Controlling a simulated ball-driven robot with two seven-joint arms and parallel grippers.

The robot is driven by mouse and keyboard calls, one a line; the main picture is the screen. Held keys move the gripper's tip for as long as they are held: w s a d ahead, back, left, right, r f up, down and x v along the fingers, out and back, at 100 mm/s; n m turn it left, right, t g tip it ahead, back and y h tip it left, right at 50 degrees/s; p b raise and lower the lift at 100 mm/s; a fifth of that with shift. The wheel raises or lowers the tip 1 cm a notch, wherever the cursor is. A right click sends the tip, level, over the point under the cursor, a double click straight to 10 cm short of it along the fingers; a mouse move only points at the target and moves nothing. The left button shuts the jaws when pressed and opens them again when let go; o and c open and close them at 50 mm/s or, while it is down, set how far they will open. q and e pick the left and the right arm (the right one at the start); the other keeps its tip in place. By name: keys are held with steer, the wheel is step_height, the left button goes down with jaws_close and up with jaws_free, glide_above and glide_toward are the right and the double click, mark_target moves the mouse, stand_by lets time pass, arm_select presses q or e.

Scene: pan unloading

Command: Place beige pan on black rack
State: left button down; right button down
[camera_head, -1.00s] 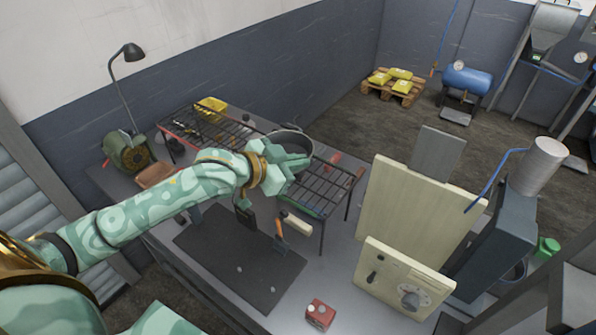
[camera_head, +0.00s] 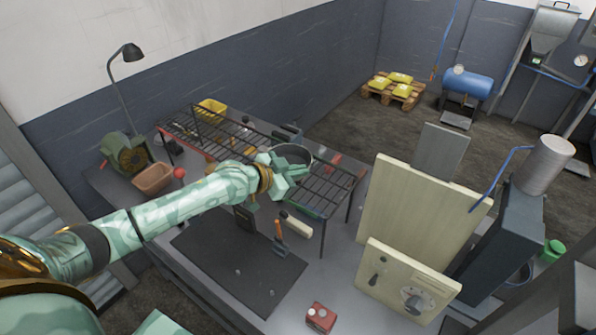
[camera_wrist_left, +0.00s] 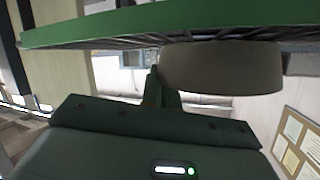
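The beige pan (camera_head: 304,154) shows in the head view as a round rim with a darker inside, over the right part of the black rack (camera_head: 330,191). My left gripper (camera_head: 290,178) covers its near side. In the left wrist view, which looks upside down, the pan's beige wall (camera_wrist_left: 225,68) lies close against the rack's wires. The fingers of my left gripper (camera_wrist_left: 163,90) are at the pan's edge, one on each side of its wall, and appear shut on it. Whether the pan's bottom fully touches the rack is hidden. My right gripper is not in view.
A yellow bin (camera_head: 212,108) stands behind the rack's left part. A brown bin (camera_head: 153,178) and a green motor (camera_head: 125,153) are at the left. A dark mat (camera_head: 225,262), a red box (camera_head: 320,317) and a cream control panel (camera_head: 407,280) lie nearer and right.

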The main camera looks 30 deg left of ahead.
arm_select(q)
steer(key=c, duration=2)
jaws_free()
steer(key=shift+f, duration=0.15)
steer(key=o, duration=0.3)
steer(key=shift+s+a+r, duration=0.1)
steer(key=shift+s+r, duration=0.05)
steer(key=shift+r, duration=0.05)
steer(key=shift+p+v, duration=0.7)
steer(key=shift+v, duration=5.15)
